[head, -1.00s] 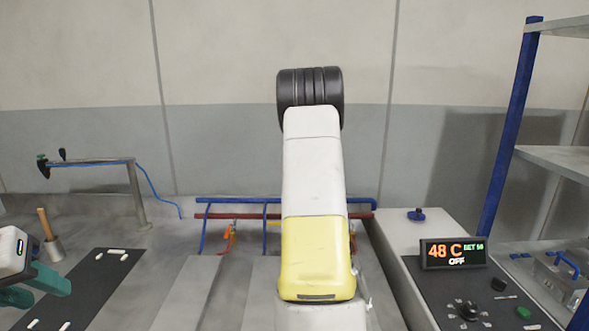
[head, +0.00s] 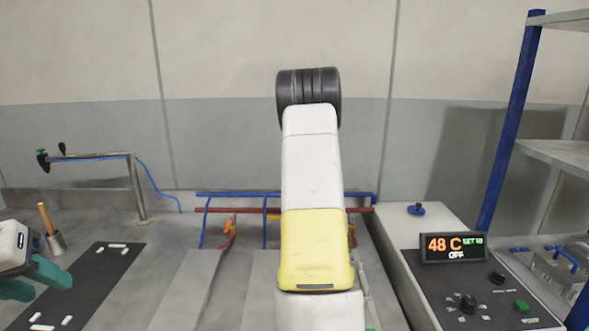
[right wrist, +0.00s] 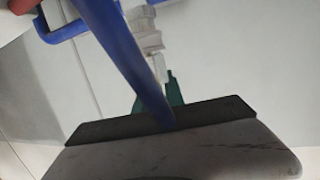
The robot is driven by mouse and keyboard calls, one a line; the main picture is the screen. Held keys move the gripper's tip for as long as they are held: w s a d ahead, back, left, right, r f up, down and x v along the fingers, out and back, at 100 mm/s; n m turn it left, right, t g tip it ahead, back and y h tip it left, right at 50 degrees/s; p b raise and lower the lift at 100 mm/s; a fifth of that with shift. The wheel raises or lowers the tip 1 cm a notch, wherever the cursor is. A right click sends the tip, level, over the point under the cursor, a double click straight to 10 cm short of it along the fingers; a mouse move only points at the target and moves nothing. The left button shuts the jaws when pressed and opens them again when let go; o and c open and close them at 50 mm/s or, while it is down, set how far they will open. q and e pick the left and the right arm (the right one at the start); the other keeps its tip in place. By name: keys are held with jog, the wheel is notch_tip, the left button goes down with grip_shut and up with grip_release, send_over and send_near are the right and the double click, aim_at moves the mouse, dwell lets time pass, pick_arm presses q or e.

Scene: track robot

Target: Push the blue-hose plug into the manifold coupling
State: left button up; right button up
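In the right wrist view a thick blue hose (right wrist: 130,55) runs from the top down to the middle of my right gripper. My right gripper (right wrist: 168,85) has its green fingers close together around the lower end of a pale stepped fitting (right wrist: 148,42), which looks like the plug meeting the coupling. The hose hides part of the fingers, so I cannot tell how far in the plug sits. In the head view my own arm hides the right gripper. My left gripper (head: 38,282) is at the left edge, partly out of frame; its finger gap is unclear.
Blue and red pipes (head: 225,194) with orange-handled valves run along the back wall. A metal stand (head: 137,185) carrying a thin blue line is at the left. A control panel (head: 465,290) with a display (head: 452,246) and a blue-post shelf (head: 510,125) are at the right.

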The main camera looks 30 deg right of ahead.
jog(key=o, duration=0.3)
jog(key=shift+s, duration=0.1)
jog(key=v, duration=0.7)
jog(key=shift+s+a, duration=0.2)
jog(key=shift+a, duration=0.05)
jog(key=shift+r, duration=0.1)
